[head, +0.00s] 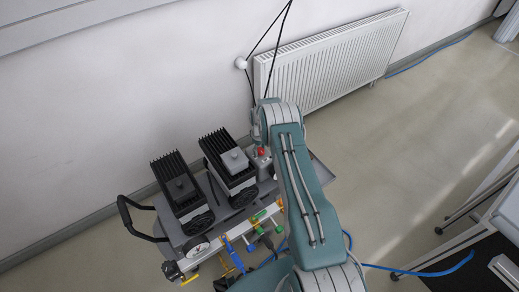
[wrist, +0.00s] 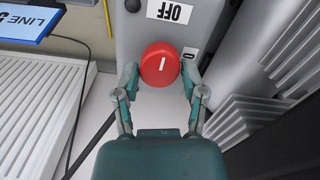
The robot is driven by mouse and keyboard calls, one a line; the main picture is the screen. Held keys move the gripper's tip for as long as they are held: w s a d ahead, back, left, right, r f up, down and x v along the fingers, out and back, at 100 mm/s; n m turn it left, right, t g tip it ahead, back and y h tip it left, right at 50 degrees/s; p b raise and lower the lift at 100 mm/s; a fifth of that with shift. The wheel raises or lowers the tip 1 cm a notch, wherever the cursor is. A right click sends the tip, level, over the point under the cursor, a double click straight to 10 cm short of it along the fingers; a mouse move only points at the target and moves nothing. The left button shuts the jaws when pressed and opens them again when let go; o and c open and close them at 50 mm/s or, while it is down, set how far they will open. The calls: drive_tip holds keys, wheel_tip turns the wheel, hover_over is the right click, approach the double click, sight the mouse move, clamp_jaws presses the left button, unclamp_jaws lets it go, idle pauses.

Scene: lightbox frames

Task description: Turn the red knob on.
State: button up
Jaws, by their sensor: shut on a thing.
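The red knob (wrist: 160,64) is round with a white line mark on its face, set on a grey box (wrist: 146,24). A white label (wrist: 173,11) reading "OFF" shows upside down above it in the wrist view. My gripper (wrist: 159,78) has its two fingers on either side of the knob and is shut on it. In the head view the red knob (head: 262,151) is a small red spot at the far end of the cart, beside my arm. The gripper is hidden behind my arm there.
A grey cart (head: 166,216) carries two black finned units (head: 182,190) (head: 228,165) left of my arm. Colored valves and hoses (head: 239,243) line its front. A white radiator (head: 332,60) is on the wall behind. Floor to the right is open, with a table at the right edge.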

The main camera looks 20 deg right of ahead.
drive_tip(key=m, duration=0.6)
drive_tip(key=shift+d+f, duration=0.1)
drive_tip(key=m, duration=0.5)
drive_tip(key=shift+m, duration=0.3)
drive_tip(key=shift+s, duration=0.1)
idle(0.3)
drive_tip(key=o, duration=1.1)
drive_tip(key=shift+f, duration=0.1)
drive_tip(key=shift+o, duration=0.2)
drive_tip(key=shift+d+r, duration=0.1)
drive_tip(key=shift+r, duration=0.1)
